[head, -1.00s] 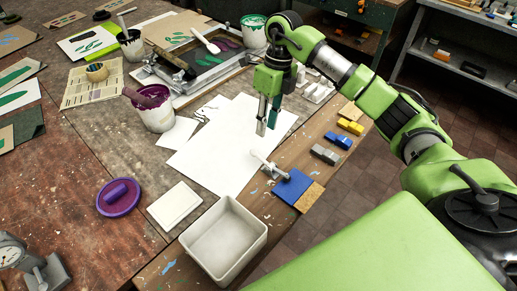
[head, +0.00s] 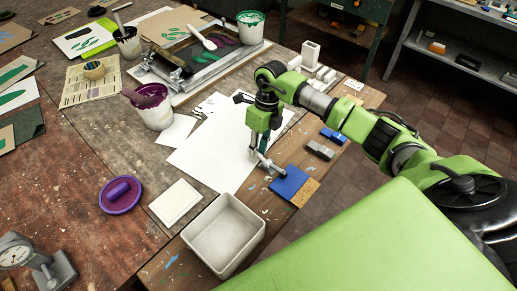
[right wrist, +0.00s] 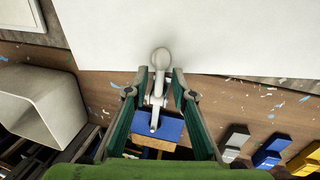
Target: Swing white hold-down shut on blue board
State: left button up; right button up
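The blue board (head: 290,183) lies on the wooden strip along the table's right edge, and it also shows in the right wrist view (right wrist: 170,128). The white hold-down (head: 270,165) is at the board's upper-left edge, its arm slanting up and left, away from the board. In the right wrist view its round knob (right wrist: 160,58) faces me. My right gripper (head: 258,153) is low over the hold-down. In the right wrist view its fingers (right wrist: 160,82) are open, one on each side of the hold-down, with gaps visible. My left gripper is not in view.
A white open bin (head: 222,236) stands left of and nearer than the board. Grey blocks (head: 319,150) and blue blocks (head: 333,136) lie beyond it. White paper (head: 222,150) covers the table to the left. A purple-rimmed pot (head: 153,105) stands farther left.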

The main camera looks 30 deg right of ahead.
grip_shut()
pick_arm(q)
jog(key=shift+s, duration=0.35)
pick_arm(e)
jog(key=shift+w+f+g+b, duration=0.15)
jog(key=shift+f+g+b, duration=0.25)
jog(key=shift+b, duration=0.5)
jog(key=shift+w+g+b, duration=0.1)
jog(key=shift+g+b, duration=0.3)
jog(key=shift+b, duration=0.05)
jog(key=shift+h, duration=0.3)
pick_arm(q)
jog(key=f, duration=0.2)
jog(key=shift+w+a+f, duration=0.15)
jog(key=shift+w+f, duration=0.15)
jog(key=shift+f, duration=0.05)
pick_arm(e)
jog(key=shift+r, duration=0.1)
